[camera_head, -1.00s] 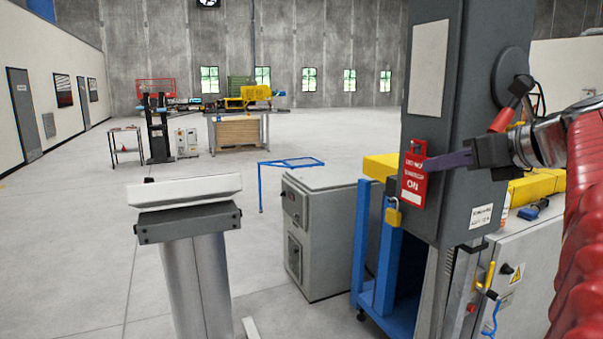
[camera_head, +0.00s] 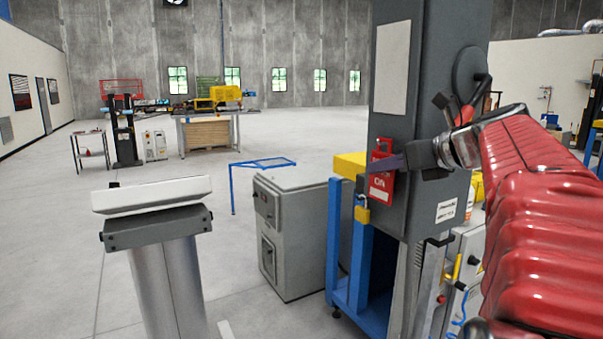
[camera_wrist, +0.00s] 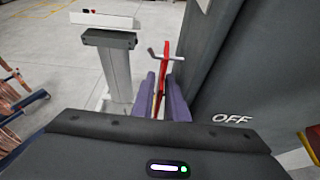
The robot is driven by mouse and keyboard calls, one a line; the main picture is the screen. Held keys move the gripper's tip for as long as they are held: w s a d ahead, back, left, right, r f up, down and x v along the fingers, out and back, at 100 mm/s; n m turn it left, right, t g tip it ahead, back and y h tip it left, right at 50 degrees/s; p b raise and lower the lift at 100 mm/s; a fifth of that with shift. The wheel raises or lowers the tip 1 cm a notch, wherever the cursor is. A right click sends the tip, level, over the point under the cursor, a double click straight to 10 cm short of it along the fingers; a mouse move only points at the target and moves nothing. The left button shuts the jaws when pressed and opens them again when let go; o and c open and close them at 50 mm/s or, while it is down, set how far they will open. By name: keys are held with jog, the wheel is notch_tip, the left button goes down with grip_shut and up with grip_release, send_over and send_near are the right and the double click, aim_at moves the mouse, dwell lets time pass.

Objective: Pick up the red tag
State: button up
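The red tag (camera_head: 381,175) with white lettering hangs on the left part of the tall grey cabinet's front in the head view. In the wrist view the tag (camera_wrist: 163,70) is seen nearly edge-on, between my two purple fingers. My gripper (camera_head: 392,164) reaches in from the right, its fingers overlapping the tag. In the wrist view my gripper (camera_wrist: 162,98) has a finger on each side of the tag, with a narrow gap. I cannot tell whether both fingers touch it. A yellow padlock (camera_head: 362,212) is just below and left of the tag.
The grey cabinet (camera_head: 424,120) stands close to my gripper; a round switch with a handle (camera_head: 472,80) is on it. A grey box (camera_head: 292,235) and a pedestal (camera_head: 160,240) stand to the left. Floor beyond is open.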

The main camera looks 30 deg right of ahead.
jog(key=shift+w+f, duration=0.15)
jog(key=shift+w, duration=0.2)
jog(key=shift+c, duration=0.3)
grip_shut()
jog(key=a+r, duration=0.8)
jog(key=a, duration=0.6)
jog(key=shift+s, duration=0.25)
dwell(0.4)
